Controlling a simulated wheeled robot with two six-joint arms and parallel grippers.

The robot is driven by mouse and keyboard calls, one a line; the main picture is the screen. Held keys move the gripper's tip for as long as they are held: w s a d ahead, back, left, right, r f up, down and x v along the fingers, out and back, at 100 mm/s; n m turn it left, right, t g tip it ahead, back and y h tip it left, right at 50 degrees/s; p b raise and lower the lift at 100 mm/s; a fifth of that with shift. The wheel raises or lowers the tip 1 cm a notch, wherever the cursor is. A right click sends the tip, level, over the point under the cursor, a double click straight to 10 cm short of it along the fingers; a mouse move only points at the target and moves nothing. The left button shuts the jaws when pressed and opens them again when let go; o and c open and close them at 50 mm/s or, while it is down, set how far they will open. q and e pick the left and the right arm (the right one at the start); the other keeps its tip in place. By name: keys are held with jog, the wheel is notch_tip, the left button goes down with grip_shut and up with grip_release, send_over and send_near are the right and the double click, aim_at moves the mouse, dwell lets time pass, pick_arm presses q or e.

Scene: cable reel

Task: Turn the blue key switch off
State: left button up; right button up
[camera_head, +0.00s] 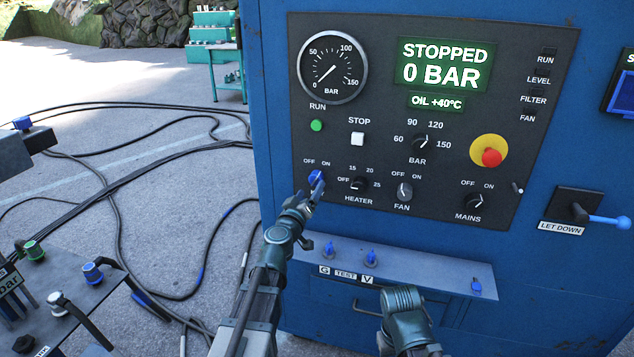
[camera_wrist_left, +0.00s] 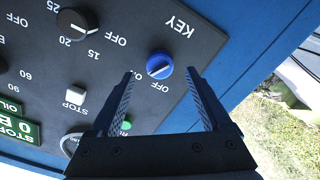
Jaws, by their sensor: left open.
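The blue key switch (camera_head: 316,177) is a round blue knob at the lower left of the dark control panel (camera_head: 450,100), under OFF and ON labels. In the left wrist view the knob (camera_wrist_left: 159,65) shows a white line that seems to point toward the ON label. My left gripper (camera_head: 313,192) is just in front of the knob and partly covers it from below. In the wrist view the open fingers (camera_wrist_left: 161,76) lie on either side of the knob, and contact is not visible. My right gripper (camera_head: 405,305) is low in front of the cabinet; its fingers cannot be made out.
The heater knob (camera_head: 358,184) and fan knob (camera_head: 403,191) sit close to the right. A white stop button (camera_head: 357,139) is above. A ledge (camera_head: 420,277) with blue fittings juts out below. Black cables (camera_head: 115,200) lie on the floor at left.

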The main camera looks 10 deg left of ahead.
aim_at(316, 181)
pick_arm(q)
jog(key=w, duration=0.5)
jog(key=shift+w+d, duration=0.15)
pick_arm(e)
jog(key=shift+w, duration=0.45)
pick_arm(q)
grip_shut()
jog(key=shift+n, duration=0.4)
jog(key=n, duration=1.1)
jog(key=shift+r, duration=0.15)
pick_arm(e)
jog(key=shift+r, duration=0.15)
pick_arm(q)
jog(key=shift+d, duration=0.1)
